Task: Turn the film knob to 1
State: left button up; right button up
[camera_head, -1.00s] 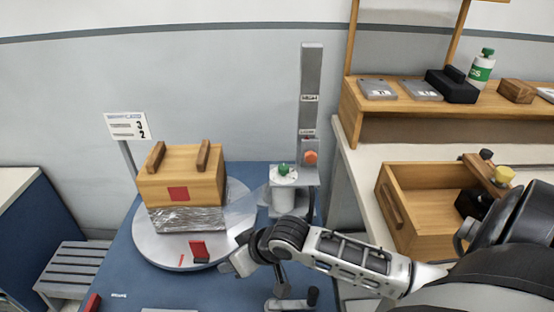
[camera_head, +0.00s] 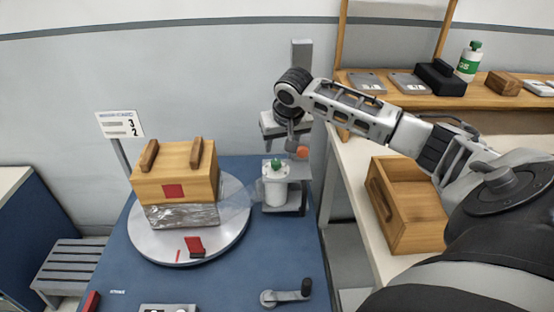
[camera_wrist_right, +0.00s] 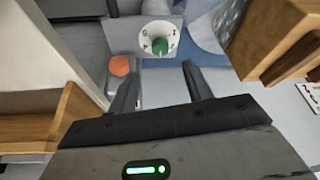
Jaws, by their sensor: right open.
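The green film knob (camera_head: 276,164) sits on a white dial on top of the film carriage (camera_head: 275,190). In the right wrist view the knob (camera_wrist_right: 160,47) shows on its white dial (camera_wrist_right: 152,36), with a 1 at the dial's upper right; I cannot tell which mark the knob points at. My right gripper (camera_head: 290,140) hangs down above the carriage, close to the knob. In the wrist view its two fingers (camera_wrist_right: 158,80) are apart and empty, with the knob beyond their tips. They do not touch it. My left gripper is out of view.
An orange button (camera_head: 303,152) is beside the knob, at the mast (camera_head: 302,53). A film-wrapped wooden box (camera_head: 176,175) stands on the round turntable (camera_head: 150,245) to the left. A crank (camera_head: 287,297) lies in front. A wooden crate (camera_head: 408,215) and shelf are right.

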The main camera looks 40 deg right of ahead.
aim_at(276, 162)
jog(key=x, duration=0.9)
jog(key=shift+f, duration=0.1)
jog(key=c, duration=1)
